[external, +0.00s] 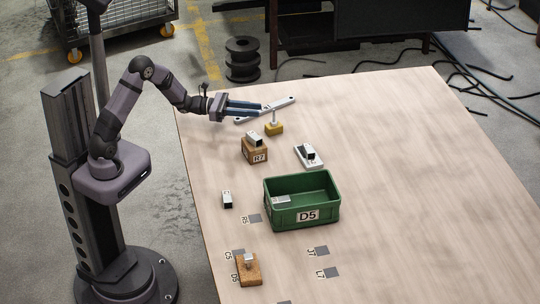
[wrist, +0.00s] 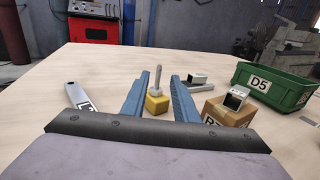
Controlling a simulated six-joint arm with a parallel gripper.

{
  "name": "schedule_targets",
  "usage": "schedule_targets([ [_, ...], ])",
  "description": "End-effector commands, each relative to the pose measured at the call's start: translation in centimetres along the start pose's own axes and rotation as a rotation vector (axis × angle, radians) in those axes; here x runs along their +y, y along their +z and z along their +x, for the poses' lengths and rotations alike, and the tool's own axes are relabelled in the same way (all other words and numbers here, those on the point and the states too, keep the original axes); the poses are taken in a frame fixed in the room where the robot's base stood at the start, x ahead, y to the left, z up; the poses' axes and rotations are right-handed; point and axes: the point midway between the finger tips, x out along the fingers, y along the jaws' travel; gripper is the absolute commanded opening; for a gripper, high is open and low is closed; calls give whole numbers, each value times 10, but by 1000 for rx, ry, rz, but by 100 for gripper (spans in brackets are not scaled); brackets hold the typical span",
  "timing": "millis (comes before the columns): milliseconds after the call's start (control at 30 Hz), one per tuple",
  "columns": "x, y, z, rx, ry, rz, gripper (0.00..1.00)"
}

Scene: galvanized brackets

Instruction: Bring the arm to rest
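My arm reaches out from its column at the left of the external view. My gripper (external: 261,108) is above the far left part of the table, with its two blue fingers pointing right. In the wrist view the fingers (wrist: 165,85) stand apart with nothing held between them. A yellow block with an upright grey pin (wrist: 157,102) shows beyond the gap between them, and the same block (external: 274,128) is just in front of the fingers in the external view. A flat grey bar (external: 282,103) lies partly behind the fingers.
A green bin marked D5 (external: 302,216) holds a bracket. A cardboard box marked R7 (external: 255,155) has a bracket on top. A bracket on a white plate (external: 308,156), a loose bracket (external: 227,199) and a cork-coloured block (external: 249,271) are also on the table. The right side is clear.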

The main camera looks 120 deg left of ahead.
Motion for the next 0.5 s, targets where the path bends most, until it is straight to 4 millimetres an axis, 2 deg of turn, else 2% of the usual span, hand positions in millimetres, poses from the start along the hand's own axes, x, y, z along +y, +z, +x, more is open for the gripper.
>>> schedule_targets([
  [167, -20, 15, -3, -4, -96, 114, 27],
  [267, -47, 28, -10, -13, -220, 248, 27],
  [367, -87, 37, -22, -31, -394, 408, 27],
  [467, -144, 36, -37, -47, -620, 560, 27],
  [500, -170, 32, -45, -49, -722, 613, 27],
])
